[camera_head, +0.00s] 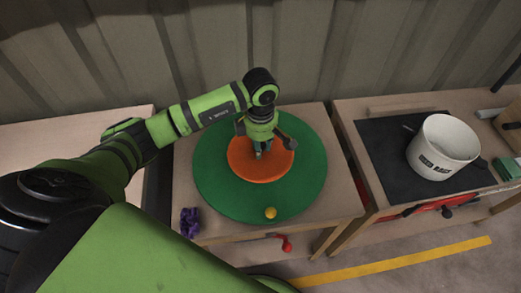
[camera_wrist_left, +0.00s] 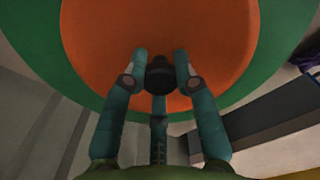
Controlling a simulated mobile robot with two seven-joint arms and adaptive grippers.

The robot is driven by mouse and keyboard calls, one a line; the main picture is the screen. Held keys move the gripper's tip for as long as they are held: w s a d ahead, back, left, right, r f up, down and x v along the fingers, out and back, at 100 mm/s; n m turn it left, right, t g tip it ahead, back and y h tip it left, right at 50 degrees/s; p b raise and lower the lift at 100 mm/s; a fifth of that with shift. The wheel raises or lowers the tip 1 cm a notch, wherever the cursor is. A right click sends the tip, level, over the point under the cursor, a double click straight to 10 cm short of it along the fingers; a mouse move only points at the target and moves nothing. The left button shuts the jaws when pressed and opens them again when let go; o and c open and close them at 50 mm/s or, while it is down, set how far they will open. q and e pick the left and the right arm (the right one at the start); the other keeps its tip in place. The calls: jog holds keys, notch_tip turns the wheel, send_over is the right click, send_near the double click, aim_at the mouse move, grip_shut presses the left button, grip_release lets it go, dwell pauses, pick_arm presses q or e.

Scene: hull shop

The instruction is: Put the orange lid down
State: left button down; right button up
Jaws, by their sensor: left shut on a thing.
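The orange lid (camera_head: 245,168) is a flat round disc over the green round disc (camera_head: 215,185) on the middle table. My left gripper (camera_head: 263,150) reaches down onto the lid from above. In the left wrist view its fingers (camera_wrist_left: 161,68) stand on both sides of the knob, shut on it. I cannot tell whether the lid touches the green disc. My right gripper is not in view.
A small yellow ball (camera_head: 270,212) is at the green disc's front edge. A purple object (camera_head: 190,222) lies at the table's front left corner. A white bucket (camera_head: 443,146) stands on a dark mat (camera_head: 385,160) on the right table. A corrugated wall (camera_head: 220,45) stands behind.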

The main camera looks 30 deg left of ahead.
pick_arm(q)
notch_tip(320, 180, down, 4)
jog(key=shift+r+p, duration=0.25)
jog(key=shift+p, duration=0.15)
jog(key=shift+f, duration=0.15)
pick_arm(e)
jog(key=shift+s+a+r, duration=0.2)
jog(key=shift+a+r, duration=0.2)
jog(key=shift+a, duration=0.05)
pick_arm(q)
jog(key=shift+f, duration=0.1)
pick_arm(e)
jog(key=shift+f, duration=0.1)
pick_arm(q)
jog(key=shift+f+b, duration=0.15)
jog(key=shift+b, duration=0.15)
jog(key=c, duration=1)
grip_release()
jog(key=shift+o, duration=0.2)
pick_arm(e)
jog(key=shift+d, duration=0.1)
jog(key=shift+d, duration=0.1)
